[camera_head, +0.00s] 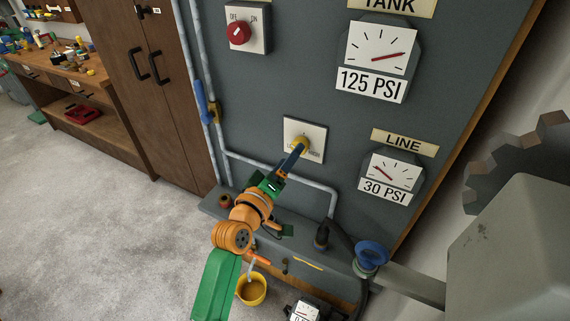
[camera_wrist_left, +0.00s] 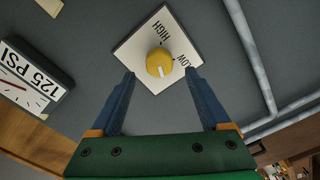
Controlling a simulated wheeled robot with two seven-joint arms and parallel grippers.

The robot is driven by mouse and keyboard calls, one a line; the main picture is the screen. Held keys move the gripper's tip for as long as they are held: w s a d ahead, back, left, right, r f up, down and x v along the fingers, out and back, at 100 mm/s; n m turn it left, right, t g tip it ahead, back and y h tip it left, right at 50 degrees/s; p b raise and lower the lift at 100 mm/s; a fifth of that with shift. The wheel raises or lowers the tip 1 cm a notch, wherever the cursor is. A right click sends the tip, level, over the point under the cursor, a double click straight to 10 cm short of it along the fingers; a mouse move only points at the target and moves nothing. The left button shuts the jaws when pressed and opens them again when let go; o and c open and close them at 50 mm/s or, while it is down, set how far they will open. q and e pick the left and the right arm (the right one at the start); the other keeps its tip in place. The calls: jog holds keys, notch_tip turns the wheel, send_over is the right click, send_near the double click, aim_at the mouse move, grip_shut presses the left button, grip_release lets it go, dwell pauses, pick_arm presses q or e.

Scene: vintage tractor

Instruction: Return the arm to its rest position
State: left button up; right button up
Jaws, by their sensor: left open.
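My left arm reaches up from the bottom of the head view to the grey panel. Its gripper (camera_head: 295,154) has blue fingers close to a round yellow knob (camera_head: 303,143) on a cream plate (camera_head: 290,128). In the left wrist view, the gripper (camera_wrist_left: 160,77) is open. Its two fingers are wide apart, and the yellow knob (camera_wrist_left: 160,63) shows between and beyond their tips. The knob has a white mark, and its plate (camera_wrist_left: 140,47) reads HIGH and LOW. Nothing is held. My right gripper is not in view.
The panel (camera_head: 262,100) carries a red knob (camera_head: 238,33), a 125 PSI gauge (camera_head: 378,55), a 30 PSI gauge (camera_head: 392,176) and pipes (camera_head: 280,178). A ledge (camera_head: 225,205) runs beneath. A yellow bucket (camera_head: 252,290) stands below. Open carpet (camera_head: 110,225) lies to the left.

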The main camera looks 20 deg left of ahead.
pick_arm(q)
jog(key=s, duration=0.2)
jog(key=shift+s+a, duration=0.3)
jog(key=shift+s, duration=0.1)
jog(key=s+f+m+g+y+b, duration=0.1)
jog(key=s+f+m+g, duration=0.3)
jog(key=f, duration=1.2)
jog(key=s+f+m+g, duration=0.1)
jog(key=s+f+g, duration=0.45)
jog(key=f, duration=1.15)
jog(key=s+a+f+m+g, duration=0.2)
jog(key=s+f, duration=0.3)
jog(key=s, duration=0.5)
jog(key=s+a+f+m+g+y, duration=0.1)
jog(key=s+f, duration=0.4)
jog(key=s, duration=0.5)
jog(key=s+a+f+m+g+y, duration=0.1)
jog(key=s+a+f+m+g, duration=0.1)
jog(key=s+f, duration=0.4)
jog(key=s+m+g, duration=0.1)
jog(key=s+g, duration=0.1)
jog(key=s, duration=0.2)
jog(key=shift+s+a+m+b, duration=0.3)
jog(key=shift+s+a, duration=0.05)
jog(key=shift+a, duration=0.05)
